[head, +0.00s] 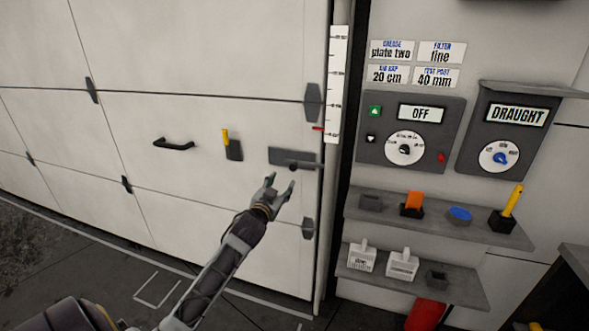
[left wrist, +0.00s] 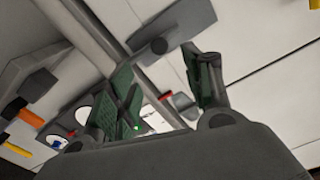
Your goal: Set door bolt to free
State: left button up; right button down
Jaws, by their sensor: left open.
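The door bolt is a dark grey plate with a bar and a round knob (head: 292,166), near the right edge of the white panelled door (head: 215,210). Its bar points right, toward the door frame. My left gripper (head: 279,185) is open and empty, just below and left of the knob, apparently apart from it. My right gripper is not in view.
A black door handle (head: 174,144) and a yellow-handled holder (head: 231,146) sit left of the bolt. To the right are a control panel reading OFF (head: 410,132), a DRAUGHT panel (head: 508,130) and two shelves (head: 470,232) holding small items. The floor is clear before the door.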

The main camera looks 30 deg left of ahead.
aim_at(292, 168)
pick_arm(q)
jog(key=shift+w, duration=0.1)
jog(key=shift+x, duration=6.65)
jog(key=shift+w+a, duration=0.1)
jog(key=shift+a, duration=0.05)
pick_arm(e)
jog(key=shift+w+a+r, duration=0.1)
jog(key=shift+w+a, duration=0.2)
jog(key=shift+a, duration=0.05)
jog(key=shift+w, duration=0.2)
